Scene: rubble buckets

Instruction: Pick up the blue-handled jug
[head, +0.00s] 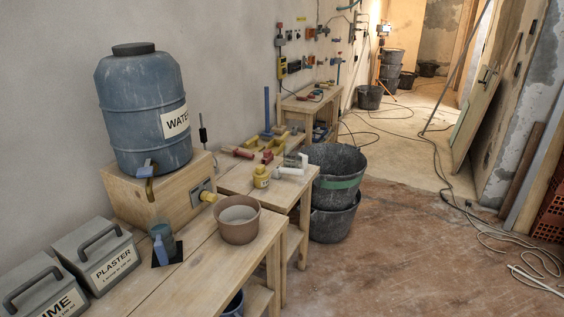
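The blue-handled jug (165,236) is a small grey-blue vessel on the near wooden bench. Its blue handle points toward the front of the bench. It stands on a dark square patch (174,259), below and in front of the brass tap (150,188) of the blue water barrel (145,108). I cannot see what is inside the jug. Neither of my grippers is in view.
A brown bucket (238,219) stands right of the jug. Grey boxes labelled plaster (97,255) and lime (42,292) stand left. The barrel rests on a wooden box (120,193). Black buckets (334,180) and cables (480,225) are on the floor.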

